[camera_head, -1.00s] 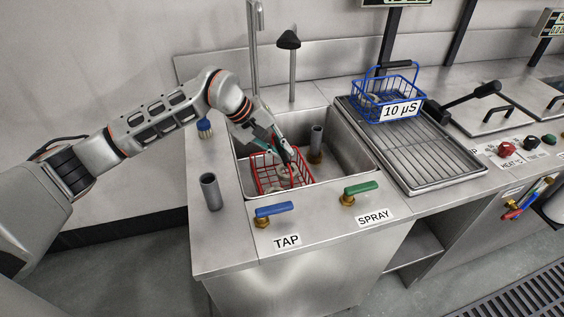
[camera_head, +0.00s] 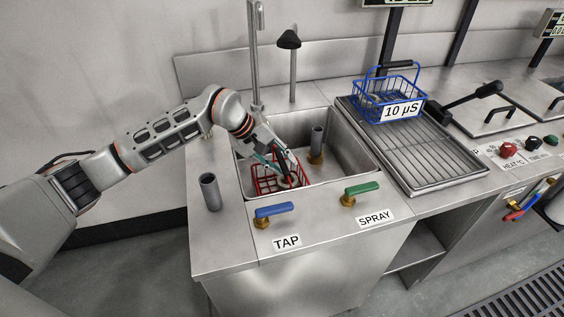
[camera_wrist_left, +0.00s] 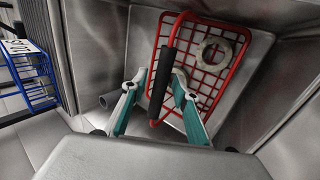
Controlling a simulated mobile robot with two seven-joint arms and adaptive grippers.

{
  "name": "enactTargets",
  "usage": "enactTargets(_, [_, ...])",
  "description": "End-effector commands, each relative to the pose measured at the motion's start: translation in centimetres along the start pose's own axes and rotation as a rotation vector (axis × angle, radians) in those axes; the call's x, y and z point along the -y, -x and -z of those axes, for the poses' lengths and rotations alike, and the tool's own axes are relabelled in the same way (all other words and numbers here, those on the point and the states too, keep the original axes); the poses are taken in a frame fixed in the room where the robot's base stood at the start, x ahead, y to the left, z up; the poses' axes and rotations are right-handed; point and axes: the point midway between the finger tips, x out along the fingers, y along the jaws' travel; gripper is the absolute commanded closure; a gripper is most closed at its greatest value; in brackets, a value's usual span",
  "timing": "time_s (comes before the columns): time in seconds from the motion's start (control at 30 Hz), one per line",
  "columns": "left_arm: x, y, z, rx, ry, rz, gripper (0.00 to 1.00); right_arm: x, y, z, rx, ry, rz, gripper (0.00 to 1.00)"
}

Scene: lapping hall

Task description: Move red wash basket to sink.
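The red wash basket (camera_head: 264,185) is down inside the left part of the sink (camera_head: 350,152), in the head view. In the left wrist view the basket (camera_wrist_left: 208,84) shows its red wire mesh, a ring-shaped metal part inside, and a black-gripped handle (camera_wrist_left: 161,84). My left gripper (camera_wrist_left: 160,75) is open, its teal fingers apart on either side of the handle with gaps visible. In the head view my left gripper (camera_head: 280,164) reaches into the sink over the basket. The basket's underside is hidden by the sink's front rim. My right gripper is not in view.
A grey upright pipe (camera_head: 317,142) stands in the sink. Blue TAP (camera_head: 274,210) and green SPRAY (camera_head: 362,188) levers sit at the front edge. A blue basket (camera_head: 388,100) stands on the ribbed drainboard (camera_head: 440,160) to the right. A faucet post rises behind.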

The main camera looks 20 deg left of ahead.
Motion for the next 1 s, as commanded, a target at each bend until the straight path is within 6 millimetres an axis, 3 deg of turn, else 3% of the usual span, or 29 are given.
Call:
enactTargets(0.37, [-0.2,1.0,0.1,-0.003,-0.002,-0.001,0.71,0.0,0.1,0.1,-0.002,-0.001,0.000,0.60])
enactTargets(0.8, [-0.2,9.3,0.1,-0.004,-0.002,-0.001,0.71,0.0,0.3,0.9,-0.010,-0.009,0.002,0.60])
enactTargets(1.0, [-0.1,11.6,0.1,-0.002,-0.001,0.000,0.71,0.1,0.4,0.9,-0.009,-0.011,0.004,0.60])
